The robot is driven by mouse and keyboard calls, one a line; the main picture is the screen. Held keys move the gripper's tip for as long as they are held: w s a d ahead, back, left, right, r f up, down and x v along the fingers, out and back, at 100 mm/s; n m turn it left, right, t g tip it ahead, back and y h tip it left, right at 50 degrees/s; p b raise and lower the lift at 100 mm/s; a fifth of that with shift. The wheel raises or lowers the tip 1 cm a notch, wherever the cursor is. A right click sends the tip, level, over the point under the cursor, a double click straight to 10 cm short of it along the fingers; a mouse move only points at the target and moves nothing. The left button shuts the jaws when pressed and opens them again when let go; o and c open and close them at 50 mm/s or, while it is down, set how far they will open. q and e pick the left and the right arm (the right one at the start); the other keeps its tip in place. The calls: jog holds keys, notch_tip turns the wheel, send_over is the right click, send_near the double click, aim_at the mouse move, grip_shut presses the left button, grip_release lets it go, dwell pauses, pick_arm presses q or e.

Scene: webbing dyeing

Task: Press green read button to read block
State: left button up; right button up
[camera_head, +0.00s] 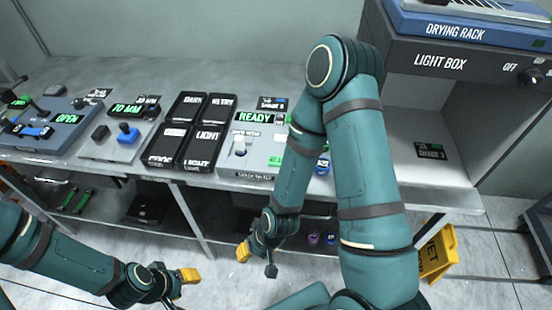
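A grey reader unit (229,165) stands on the grey bench, with a lit "READY" display (255,117) at its back. A small pale block (239,146) sits on its left part. My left gripper (187,276) is lower left, over the floor. Both have yellow fingertips and hold nothing I can see; their finger gaps are unclear.
Farther left are a unit with a blue knob (128,135) and a blue unit reading "OPEN" (66,119). A light box (447,63) stands right. A yellow floor sign (437,254) stands below it.

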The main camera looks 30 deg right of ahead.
jog(key=shift+c, duration=0.3)
grip_shut()
dwell(0.7)
